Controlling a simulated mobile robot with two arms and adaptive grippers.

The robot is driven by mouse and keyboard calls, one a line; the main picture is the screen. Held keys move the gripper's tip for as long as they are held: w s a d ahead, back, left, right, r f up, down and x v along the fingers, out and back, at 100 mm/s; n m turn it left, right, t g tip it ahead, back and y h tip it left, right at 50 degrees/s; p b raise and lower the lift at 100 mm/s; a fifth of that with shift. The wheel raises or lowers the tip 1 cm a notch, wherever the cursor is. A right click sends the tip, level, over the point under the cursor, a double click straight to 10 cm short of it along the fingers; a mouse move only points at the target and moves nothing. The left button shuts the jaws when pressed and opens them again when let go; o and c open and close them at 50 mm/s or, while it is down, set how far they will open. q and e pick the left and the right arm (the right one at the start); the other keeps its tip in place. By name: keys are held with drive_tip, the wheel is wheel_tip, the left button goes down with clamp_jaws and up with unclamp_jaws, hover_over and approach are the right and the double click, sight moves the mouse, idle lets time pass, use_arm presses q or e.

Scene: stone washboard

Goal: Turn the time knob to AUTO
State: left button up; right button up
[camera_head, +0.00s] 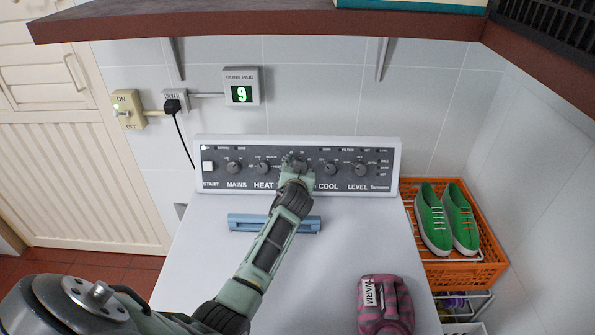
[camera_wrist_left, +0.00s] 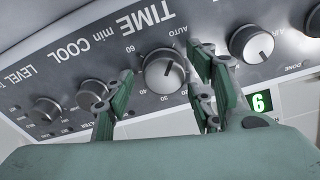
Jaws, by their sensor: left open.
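The control panel (camera_head: 215,150) stands at the back of the white machine top. In the left wrist view it appears upside down, and the dark round TIME knob (camera_wrist_left: 161,72) sits under the TIME label, with AUTO (camera_wrist_left: 174,30) and minute numbers printed around it. A pale mark shows on the knob's face; its exact reading is unclear. My left gripper (camera_head: 294,160) reaches the panel's middle and hides the TIME knob in the head view. My right gripper is out of view.
Other knobs flank it, including HEAT (camera_head: 263,168) and COOL (camera_head: 330,169). A blue bar (camera_head: 246,223) lies below my forearm. A pink-grey WARM bundle (camera_head: 385,305) is at front right. An orange crate (camera_head: 467,272) holds green shoes. A shelf (camera_head: 270,24) overhangs the panel.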

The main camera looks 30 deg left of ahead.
use_arm(q)
drive_tip(key=shift+c, duration=0.5)
drive_tip(key=c, duration=0.9)
drive_tip(key=shift+c, duration=0.3)
drive_tip(key=shift+m, duration=0.3)
drive_tip(key=o, duration=1.1)
drive_tip(key=shift+c, duration=0.2)
drive_tip(key=v, duration=1.2)
drive_tip(key=shift+d+f, duration=0.1)
